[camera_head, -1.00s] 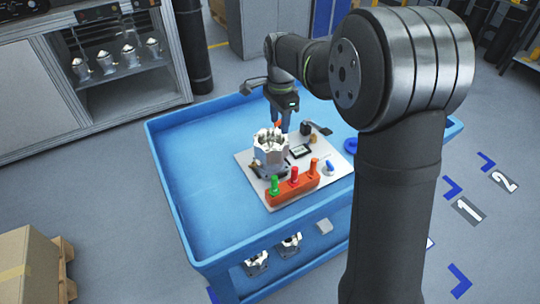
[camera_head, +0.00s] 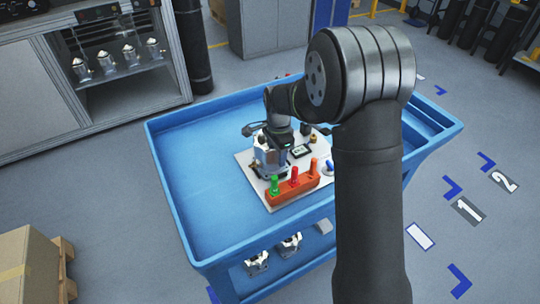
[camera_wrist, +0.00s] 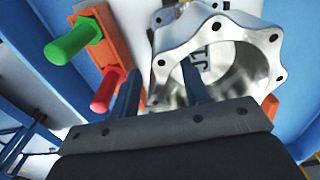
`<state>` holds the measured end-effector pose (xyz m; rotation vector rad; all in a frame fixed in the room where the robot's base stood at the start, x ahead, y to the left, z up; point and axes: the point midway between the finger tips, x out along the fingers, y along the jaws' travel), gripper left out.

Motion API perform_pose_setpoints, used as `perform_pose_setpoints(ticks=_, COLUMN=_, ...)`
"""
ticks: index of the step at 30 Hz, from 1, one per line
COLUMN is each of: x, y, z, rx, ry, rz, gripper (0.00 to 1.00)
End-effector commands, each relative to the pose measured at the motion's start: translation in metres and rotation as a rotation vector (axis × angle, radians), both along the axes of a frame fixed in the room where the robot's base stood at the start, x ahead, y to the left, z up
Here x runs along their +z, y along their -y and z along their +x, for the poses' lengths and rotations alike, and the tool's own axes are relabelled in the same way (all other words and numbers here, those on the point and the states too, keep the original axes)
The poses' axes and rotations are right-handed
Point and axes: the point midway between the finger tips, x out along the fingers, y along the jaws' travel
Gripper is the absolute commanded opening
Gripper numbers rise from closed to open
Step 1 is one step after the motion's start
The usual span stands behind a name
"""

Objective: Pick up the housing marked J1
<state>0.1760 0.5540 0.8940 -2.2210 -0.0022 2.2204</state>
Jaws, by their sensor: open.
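The housing (camera_head: 268,157), a silver ring-shaped metal part with a lobed rim, stands on the light board on the blue cart. In the wrist view the housing (camera_wrist: 168,88) is open at the top, and the mark J1 shows on its inner wall. My gripper (camera_head: 276,133) is right over it, pointing down. In the wrist view my gripper (camera_wrist: 160,70) is open, with one blue finger in front of the housing's opening and the other outside its left wall. I cannot tell whether either finger touches the wall.
An orange rack (camera_head: 292,189) with green, red and orange handled tools stands close in front of the housing. The light board (camera_head: 290,204) also carries small items. The cart's left side (camera_head: 195,165) is clear. More metal parts (camera_head: 288,246) sit on the lower shelf.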

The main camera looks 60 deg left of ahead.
Motion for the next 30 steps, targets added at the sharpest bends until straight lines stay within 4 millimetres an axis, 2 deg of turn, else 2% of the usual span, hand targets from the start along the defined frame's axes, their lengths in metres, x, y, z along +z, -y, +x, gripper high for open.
perform_pose_setpoints(ticks=6, x=-0.0004, y=0.0000, z=0.0001, rx=0.000, ry=0.000, rz=0.000, gripper=0.40)
perform_pose_setpoints(ticks=12, x=-0.0002, y=0.0000, z=0.0002, rx=0.000, ry=0.000, rz=0.000, gripper=0.01)
perform_pose_setpoints(ticks=30, x=0.0002, y=-0.0002, z=0.0002, rx=0.000, ry=0.000, rz=0.000, gripper=0.00)
